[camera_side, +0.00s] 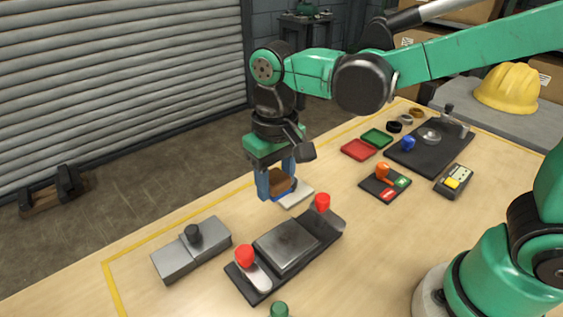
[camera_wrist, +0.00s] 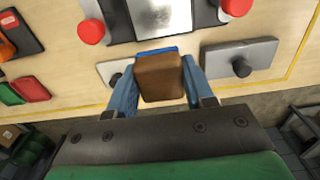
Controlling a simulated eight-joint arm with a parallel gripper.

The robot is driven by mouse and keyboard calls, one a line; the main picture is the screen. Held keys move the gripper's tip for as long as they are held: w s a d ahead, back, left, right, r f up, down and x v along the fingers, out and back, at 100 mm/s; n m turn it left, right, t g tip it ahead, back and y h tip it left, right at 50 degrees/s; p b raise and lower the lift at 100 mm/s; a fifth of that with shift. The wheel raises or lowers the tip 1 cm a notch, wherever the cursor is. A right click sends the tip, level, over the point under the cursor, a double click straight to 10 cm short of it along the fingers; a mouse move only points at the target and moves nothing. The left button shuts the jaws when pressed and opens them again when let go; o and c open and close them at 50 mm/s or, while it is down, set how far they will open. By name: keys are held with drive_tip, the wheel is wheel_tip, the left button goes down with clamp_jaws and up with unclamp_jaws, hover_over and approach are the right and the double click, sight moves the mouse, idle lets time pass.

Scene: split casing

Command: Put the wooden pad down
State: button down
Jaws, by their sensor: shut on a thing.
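The wooden pad (camera_side: 281,180) is a brown block held between the blue fingers of my gripper (camera_side: 276,188). It also shows in the wrist view (camera_wrist: 160,78), between the two blue fingertips, with a thin blue edge behind it. My gripper is shut on it and points down near the table's far edge in the side view. The side view does not clearly show whether the pad touches anything below. A pale metal plate (camera_side: 296,196) lies close to the gripper, partly hidden by it.
A dark fixture (camera_side: 250,283) with a metal plate (camera_side: 287,243) and red knobs stands nearby. A grey block with a black knob (camera_side: 192,252) lies to its left. Red (camera_side: 358,150) and green (camera_side: 377,138) trays lie farther right. Bare tabletop separates the fixture from the small switch panel (camera_side: 385,183).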

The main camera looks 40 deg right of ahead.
wheel_tip(320, 180, up, 8)
hover_over(252, 218)
wheel_tip(252, 218, down, 19)
drive_tip(key=shift+f, duration=0.2)
idle(0.3)
drive_tip(key=shift+f, duration=0.25)
drive_tip(key=shift+c, duration=1.7)
unclamp_jaws()
wheel_tip(252, 218, up, 12)
drive_tip(key=s+d+r+t, duration=0.2)
drive_tip(key=s+d+t, duration=0.5)
drive_tip(key=s+d, duration=0.2)
drive_tip(key=shift+s+d, duration=0.35)
drive_tip(key=shift+d, duration=0.65)
